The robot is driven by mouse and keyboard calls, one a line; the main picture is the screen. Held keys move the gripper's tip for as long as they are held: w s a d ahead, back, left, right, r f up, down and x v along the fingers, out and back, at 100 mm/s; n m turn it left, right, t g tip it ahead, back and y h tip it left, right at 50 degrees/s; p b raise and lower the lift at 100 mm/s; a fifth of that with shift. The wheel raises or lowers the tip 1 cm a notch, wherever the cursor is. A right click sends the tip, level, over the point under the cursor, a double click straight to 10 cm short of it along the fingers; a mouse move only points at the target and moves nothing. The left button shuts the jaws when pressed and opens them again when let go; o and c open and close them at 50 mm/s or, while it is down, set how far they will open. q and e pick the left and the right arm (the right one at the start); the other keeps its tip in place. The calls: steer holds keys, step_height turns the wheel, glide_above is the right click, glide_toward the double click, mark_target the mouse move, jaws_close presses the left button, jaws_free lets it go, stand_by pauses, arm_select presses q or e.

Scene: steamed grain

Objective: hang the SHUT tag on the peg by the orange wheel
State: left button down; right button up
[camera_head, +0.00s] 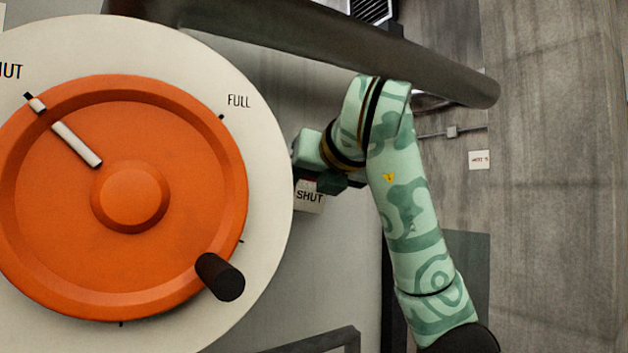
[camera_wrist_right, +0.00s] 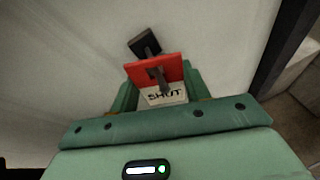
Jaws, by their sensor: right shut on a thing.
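The SHUT tag (camera_head: 309,199) is white with black lettering, just right of the round white dial plate in the head view. In the right wrist view the tag (camera_wrist_right: 165,96) shows a red upper part with a dark opening. My right gripper (camera_head: 316,181) is shut on the tag, and its fingers (camera_wrist_right: 161,90) flank it. A dark peg with a square end (camera_wrist_right: 145,42) meets the red part at the opening; I cannot tell whether it passes fully through. The orange wheel (camera_head: 189,190) is left of my gripper, its white pointer towards the SHUT mark. My left gripper is out of view.
A thick dark pipe (camera_head: 330,45) crosses above my right arm. The wheel's black handle (camera_head: 220,277) sticks out at its lower right. A dark rail (camera_head: 315,343) is at the bottom. The grey panel below the tag is clear.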

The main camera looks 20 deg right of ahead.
stand_by(0.3)
steer(key=o, duration=1.1)
steer(key=shift+c, duration=0.2)
steer(key=d+b+v, duration=0.1)
steer(key=b+v, duration=0.6)
steer(key=v, duration=0.9)
steer(key=shift+a, duration=0.4)
steer(key=shift+s, duration=0.15)
